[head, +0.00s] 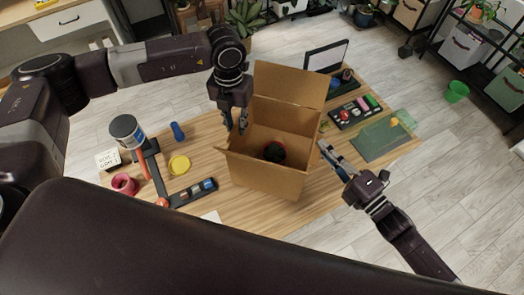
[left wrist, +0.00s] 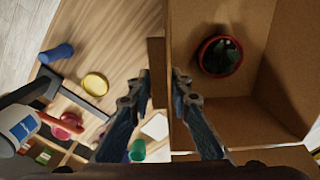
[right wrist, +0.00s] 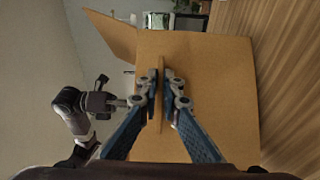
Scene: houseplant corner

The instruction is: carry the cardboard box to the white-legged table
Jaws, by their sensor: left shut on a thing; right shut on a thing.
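The open cardboard box (head: 268,178) is over the wooden table (head: 215,128), flaps up, with a dark red-rimmed pot (head: 274,152) inside. I cannot tell whether its bottom touches the tabletop. My left gripper (head: 237,124) is shut on the box's left wall; the left wrist view (left wrist: 160,85) shows its fingers on both sides of the cardboard edge. My right gripper (head: 327,152) is shut on the right side of the box, its fingers pinching a cardboard edge in the right wrist view (right wrist: 161,92).
On the table left of the box are a paint can (head: 126,131), a yellow lid (head: 179,165) and a pink cup (head: 124,184). At right are a black tray (head: 355,112) and a green mat (head: 383,141). A green bucket (head: 457,91) stands on open floor.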

